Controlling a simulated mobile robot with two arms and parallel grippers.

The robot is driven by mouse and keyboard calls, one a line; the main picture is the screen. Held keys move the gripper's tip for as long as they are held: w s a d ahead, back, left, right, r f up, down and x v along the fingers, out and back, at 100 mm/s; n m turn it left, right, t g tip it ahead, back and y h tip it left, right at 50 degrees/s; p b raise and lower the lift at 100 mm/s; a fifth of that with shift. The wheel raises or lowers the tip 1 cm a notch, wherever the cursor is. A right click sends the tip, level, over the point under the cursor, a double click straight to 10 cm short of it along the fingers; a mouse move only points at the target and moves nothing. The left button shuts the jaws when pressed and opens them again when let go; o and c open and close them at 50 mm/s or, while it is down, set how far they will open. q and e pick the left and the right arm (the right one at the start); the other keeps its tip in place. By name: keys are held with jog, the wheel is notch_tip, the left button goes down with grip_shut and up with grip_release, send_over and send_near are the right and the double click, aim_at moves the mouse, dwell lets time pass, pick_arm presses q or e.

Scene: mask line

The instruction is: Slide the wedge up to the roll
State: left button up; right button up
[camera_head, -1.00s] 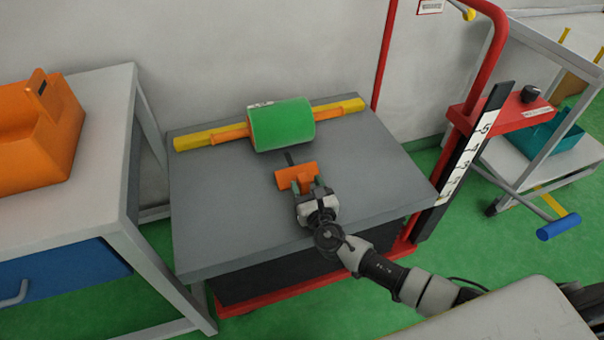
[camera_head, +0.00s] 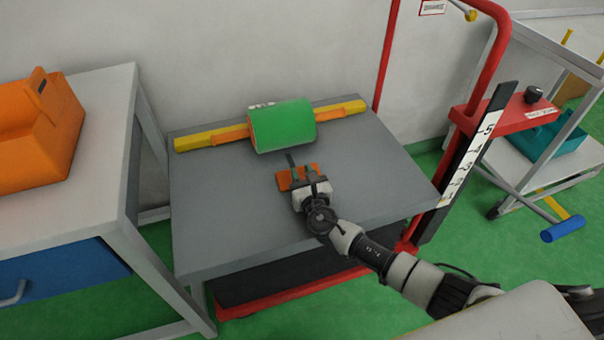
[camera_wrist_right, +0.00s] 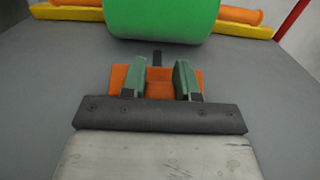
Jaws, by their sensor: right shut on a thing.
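The orange wedge (camera_head: 284,182) is on the grey tabletop, in front of the green roll (camera_head: 283,125). A clear gap separates the two, and a short dark strip (camera_head: 291,160) shows there. My right gripper (camera_head: 302,174) is over the wedge from the near side, its fingers shut on it. In the right wrist view the green fingers (camera_wrist_right: 158,80) are apart, with orange wedge (camera_wrist_right: 160,91) between and outside them. The roll's near side (camera_wrist_right: 160,20) is at the top of that view. My left gripper is out of view.
Orange and yellow bar ends (camera_head: 341,110) stick out on both sides of the roll. The grey tabletop (camera_head: 225,210) is clear left of the wedge. A red frame (camera_head: 500,40) with a numbered scale stands right; a table with an orange box (camera_head: 35,150) stands left.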

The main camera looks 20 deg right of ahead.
aim_at(298, 170)
jog(key=shift+w, duration=0.15)
grip_shut()
jog(key=w+b, duration=0.2)
jog(key=w, duration=0.1)
jog(key=shift+w+f, duration=0.1)
jog(key=shift+w, duration=0.1)
jog(key=w+b, duration=0.2)
jog(key=w, duration=0.2)
jog(key=shift+w+a, duration=0.15)
jog(key=shift+w, duration=0.15)
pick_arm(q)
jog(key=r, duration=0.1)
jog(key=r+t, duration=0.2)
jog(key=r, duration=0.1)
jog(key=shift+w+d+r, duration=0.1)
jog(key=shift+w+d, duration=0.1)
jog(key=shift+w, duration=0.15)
pick_arm(e)
jog(key=o, duration=1)
grip_release()
jog(key=shift+s, duration=0.15)
